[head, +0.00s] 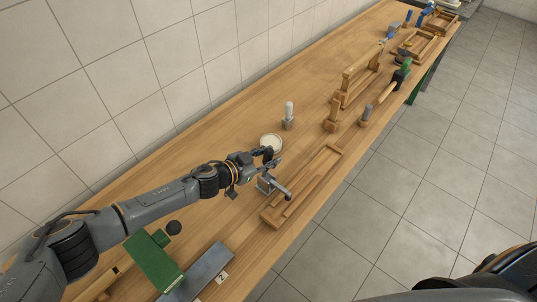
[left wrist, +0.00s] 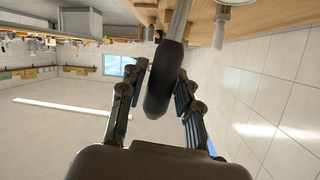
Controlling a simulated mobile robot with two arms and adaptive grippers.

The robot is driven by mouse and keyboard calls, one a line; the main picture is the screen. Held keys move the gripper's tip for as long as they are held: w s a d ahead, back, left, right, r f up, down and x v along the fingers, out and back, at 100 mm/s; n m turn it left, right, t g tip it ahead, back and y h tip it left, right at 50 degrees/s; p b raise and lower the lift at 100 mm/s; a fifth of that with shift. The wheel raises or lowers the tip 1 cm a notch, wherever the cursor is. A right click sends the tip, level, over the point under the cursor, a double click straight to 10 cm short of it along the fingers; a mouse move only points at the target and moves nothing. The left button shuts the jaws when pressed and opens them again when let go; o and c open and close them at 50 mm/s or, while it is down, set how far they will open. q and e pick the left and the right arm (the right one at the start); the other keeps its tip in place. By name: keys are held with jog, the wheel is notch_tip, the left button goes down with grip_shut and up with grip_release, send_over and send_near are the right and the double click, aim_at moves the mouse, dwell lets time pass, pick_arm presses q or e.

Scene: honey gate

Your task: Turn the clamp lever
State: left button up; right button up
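The clamp (head: 268,186) is a grey metal fixture on the wooden bench, just in front of my left gripper in the head view. In the left wrist view, the clamp lever shows as a metal rod (left wrist: 180,22) ending in a thick black grip (left wrist: 165,82). My left gripper (head: 268,158) is at the clamp; in the left wrist view its two fingers (left wrist: 162,88) are spread on either side of the black grip. A gap shows on the left of the grip; contact on the right cannot be told. My right gripper is not in view.
A round pale dish (head: 271,139) and a white-topped post (head: 289,112) stand behind. A green block (head: 153,264) and grey plate (head: 201,271) are near the front. The tiled wall borders the bench's left.

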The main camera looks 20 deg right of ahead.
pick_arm(q)
jog(key=shift+o, duration=0.6)
jog(key=shift+r, duration=0.1)
jog(key=v, duration=1.2)
jog(key=shift+a, duration=0.1)
